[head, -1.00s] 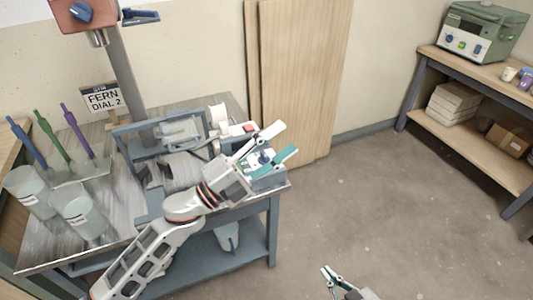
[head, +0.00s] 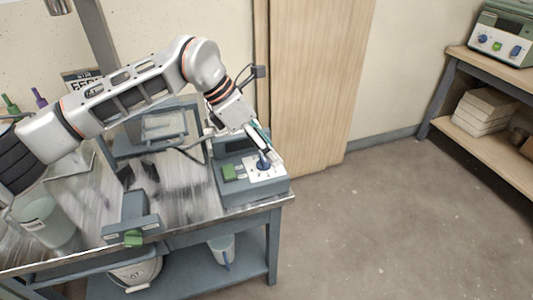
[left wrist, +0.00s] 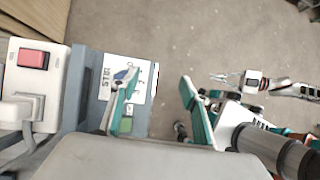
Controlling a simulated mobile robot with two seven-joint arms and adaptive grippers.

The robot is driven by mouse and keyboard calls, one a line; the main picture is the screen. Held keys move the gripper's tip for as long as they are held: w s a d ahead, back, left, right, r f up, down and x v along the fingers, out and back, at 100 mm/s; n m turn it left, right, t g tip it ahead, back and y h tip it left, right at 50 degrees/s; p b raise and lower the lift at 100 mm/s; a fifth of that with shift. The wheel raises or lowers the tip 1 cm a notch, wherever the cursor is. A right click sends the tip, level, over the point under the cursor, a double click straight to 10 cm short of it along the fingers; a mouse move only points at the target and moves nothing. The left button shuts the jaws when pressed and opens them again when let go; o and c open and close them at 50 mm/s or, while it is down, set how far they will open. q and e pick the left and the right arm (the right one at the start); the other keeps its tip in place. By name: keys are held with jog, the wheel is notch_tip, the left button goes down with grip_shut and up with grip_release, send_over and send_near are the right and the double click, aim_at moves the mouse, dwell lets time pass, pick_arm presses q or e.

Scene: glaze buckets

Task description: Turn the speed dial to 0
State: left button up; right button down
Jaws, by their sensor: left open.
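The speed dial (head: 263,161) is a blue knob on a white plate, on top of the grey control box (head: 262,191) at the table's right front corner. In the left wrist view the blue dial (left wrist: 124,74) shows on its numbered plate, partly behind one finger. My left gripper (head: 264,144) is open and points down over the dial. In the left wrist view its teal fingers (left wrist: 158,98) stand apart, one close to the dial; contact cannot be told. The dial's setting is not readable. My right gripper (left wrist: 228,77) shows small in the left wrist view.
A green button (head: 229,172) sits left of the dial. A red switch (left wrist: 33,59) on a pale housing shows in the left wrist view. A grey frame with a green-tipped part (head: 132,238) stands left of the box. The floor to the right is clear.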

pick_arm(q)
jog(key=t+y, duration=0.1)
jog(key=y, duration=0.1)
send_near(263, 157)
jog(key=f, duration=0.1)
jog(key=b+x, duration=0.1)
jog(key=x, duration=0.3)
jog(key=b+x, duration=0.1)
jog(key=x, duration=0.2)
jog(key=shift+d+f, duration=0.25)
jog(key=shift+d, duration=0.1)
jog(key=c, duration=1.1)
